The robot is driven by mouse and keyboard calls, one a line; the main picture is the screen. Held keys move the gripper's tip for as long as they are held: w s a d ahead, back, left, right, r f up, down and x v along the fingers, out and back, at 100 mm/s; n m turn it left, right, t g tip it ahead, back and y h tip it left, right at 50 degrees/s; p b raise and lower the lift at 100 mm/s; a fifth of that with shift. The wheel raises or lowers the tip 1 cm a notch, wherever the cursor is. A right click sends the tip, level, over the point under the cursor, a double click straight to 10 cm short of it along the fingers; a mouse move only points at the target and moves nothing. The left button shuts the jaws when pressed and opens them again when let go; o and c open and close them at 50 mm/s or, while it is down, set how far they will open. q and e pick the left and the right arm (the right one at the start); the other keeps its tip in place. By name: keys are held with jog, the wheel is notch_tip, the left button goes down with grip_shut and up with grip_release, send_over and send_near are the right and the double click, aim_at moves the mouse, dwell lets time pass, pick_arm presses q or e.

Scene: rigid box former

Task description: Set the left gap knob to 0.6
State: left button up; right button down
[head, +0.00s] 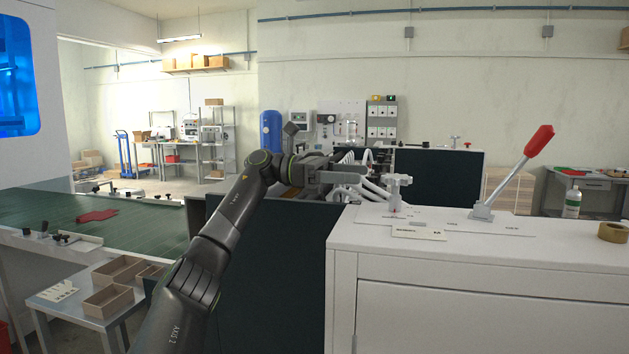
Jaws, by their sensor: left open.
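A pale grey gap knob (399,187) with a crossbar top stands upright on the white machine top (560,262), near its left corner. A small red mark shows at its foot, on a light plate; the scale and its reading are too small to tell. My left gripper (358,181) is open and empty, just left of the knob at about the height of its top. Whether a finger touches the knob I cannot tell. A smaller similar knob (455,141) stands farther back on a dark-sided unit. My right gripper is not in view.
A lever with a red handle (538,141) rises right of the knob. A label plate (418,233) lies in front of it. A tape roll (613,232) and a white bottle (572,202) are at the right. A green belt (140,214) with a red piece (97,215) runs at the left.

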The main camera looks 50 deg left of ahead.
pick_arm(q)
jog(key=v, duration=0.8)
jog(key=shift+a+b, duration=0.15)
jog(key=shift+b, duration=0.25)
jog(key=shift+s, duration=0.1)
